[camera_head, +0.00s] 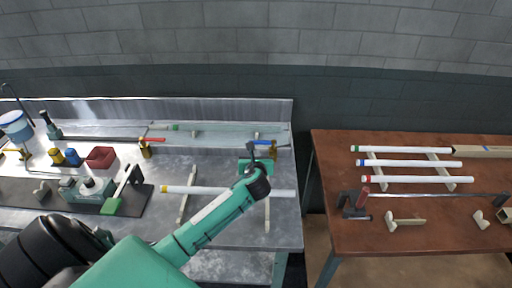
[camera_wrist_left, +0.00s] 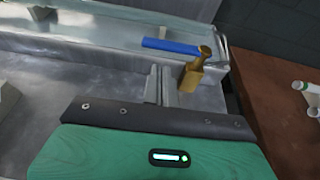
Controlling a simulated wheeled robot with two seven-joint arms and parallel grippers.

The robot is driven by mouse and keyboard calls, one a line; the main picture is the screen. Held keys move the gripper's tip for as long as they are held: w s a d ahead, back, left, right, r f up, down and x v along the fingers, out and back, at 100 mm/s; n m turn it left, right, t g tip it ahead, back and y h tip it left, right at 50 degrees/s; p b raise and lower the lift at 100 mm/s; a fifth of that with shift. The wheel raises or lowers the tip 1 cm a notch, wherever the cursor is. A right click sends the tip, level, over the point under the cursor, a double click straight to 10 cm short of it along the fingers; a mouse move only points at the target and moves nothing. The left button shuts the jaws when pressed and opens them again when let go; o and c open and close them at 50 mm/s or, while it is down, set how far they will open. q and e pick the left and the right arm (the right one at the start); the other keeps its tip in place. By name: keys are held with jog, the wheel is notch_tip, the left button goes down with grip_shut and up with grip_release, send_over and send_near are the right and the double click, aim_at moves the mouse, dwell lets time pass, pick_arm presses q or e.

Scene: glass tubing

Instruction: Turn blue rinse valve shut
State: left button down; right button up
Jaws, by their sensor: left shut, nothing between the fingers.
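The blue rinse valve is a blue lever handle (camera_wrist_left: 171,46) on a brass body (camera_wrist_left: 197,72), near the right end of the metal bench. In the head view the blue handle (camera_head: 262,143) shows just above my left gripper (camera_head: 252,152), pointing left-right. The left gripper's fingers (camera_wrist_left: 159,88) are shut and empty. In the wrist view they are just left of the brass body and below the blue handle; contact cannot be told. The right gripper is not in view.
A red-handled valve (camera_head: 146,148) stands further left along the trough (camera_head: 215,130). A white tube (camera_head: 200,190) lies on supports on the metal bench (camera_head: 225,232). The brown table (camera_head: 400,235) to the right holds several tubes. A gap separates the benches.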

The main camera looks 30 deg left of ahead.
aim_at(256, 143)
pick_arm(q)
jog(key=shift+w+a+p, duration=0.2)
jog(key=shift+w+a, duration=0.3)
jog(key=shift+w, duration=0.25)
jog(key=shift+w+a+p, duration=0.15)
jog(key=shift+w+a, duration=0.3)
jog(key=shift+w, duration=0.25)
jog(key=shift+r, duration=0.1)
jog(key=shift+w+a+r+t+p, duration=0.2)
jog(key=shift+w+a+t+p, duration=0.15)
jog(key=shift+p, duration=0.55)
